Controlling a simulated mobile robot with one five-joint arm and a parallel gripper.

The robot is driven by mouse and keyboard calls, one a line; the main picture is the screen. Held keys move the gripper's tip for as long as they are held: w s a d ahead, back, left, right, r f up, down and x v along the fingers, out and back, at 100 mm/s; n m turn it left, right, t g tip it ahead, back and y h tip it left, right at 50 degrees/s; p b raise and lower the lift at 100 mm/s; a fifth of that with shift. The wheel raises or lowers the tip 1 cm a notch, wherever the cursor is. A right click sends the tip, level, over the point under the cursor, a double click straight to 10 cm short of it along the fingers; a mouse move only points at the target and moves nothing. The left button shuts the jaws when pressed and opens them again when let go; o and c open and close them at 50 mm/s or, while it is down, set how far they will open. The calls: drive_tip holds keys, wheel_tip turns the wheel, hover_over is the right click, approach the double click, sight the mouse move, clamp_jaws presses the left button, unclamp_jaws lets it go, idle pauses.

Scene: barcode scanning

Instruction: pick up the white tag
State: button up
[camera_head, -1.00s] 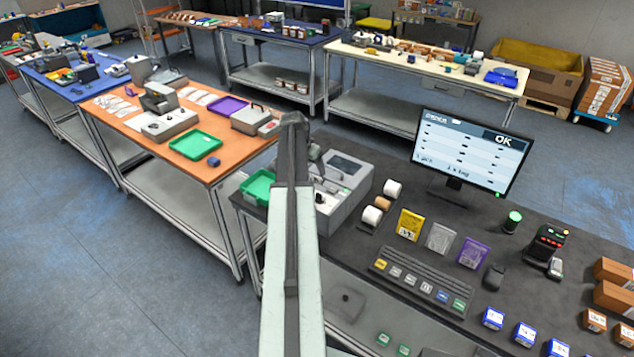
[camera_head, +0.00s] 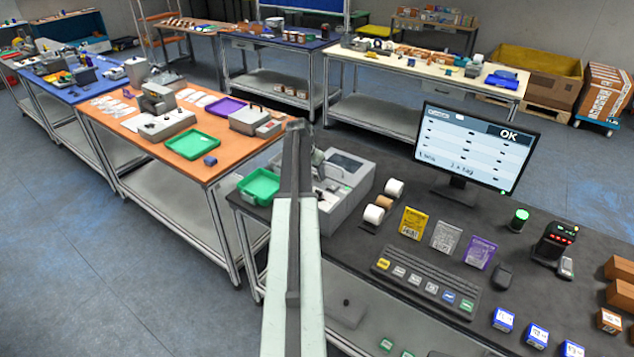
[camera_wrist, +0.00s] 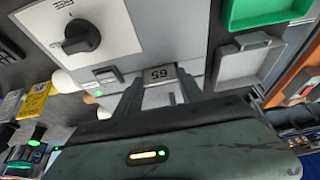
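In the wrist view, a small white tag (camera_wrist: 160,74) with dark digits, upside down in the picture, sits at the front edge of a light grey machine. My gripper (camera_wrist: 158,82) has its two dark fingers apart, one on each side of the tag. I cannot tell whether either finger touches it. In the head view the grey machine (camera_head: 346,187) stands at the left end of the dark bench. My arm hides part of it, and I cannot make out the tag or fingertips there.
The machine has a black knob (camera_wrist: 80,38). Beside it are a grey tray (camera_wrist: 236,66) and a green tray (camera_wrist: 262,12). Paper rolls (camera_head: 374,214), colored packets, a keyboard (camera_head: 424,283) and a monitor (camera_head: 476,147) occupy the bench to the right. An orange table (camera_head: 235,160) stands to the left.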

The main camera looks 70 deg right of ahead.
clamp_jaws()
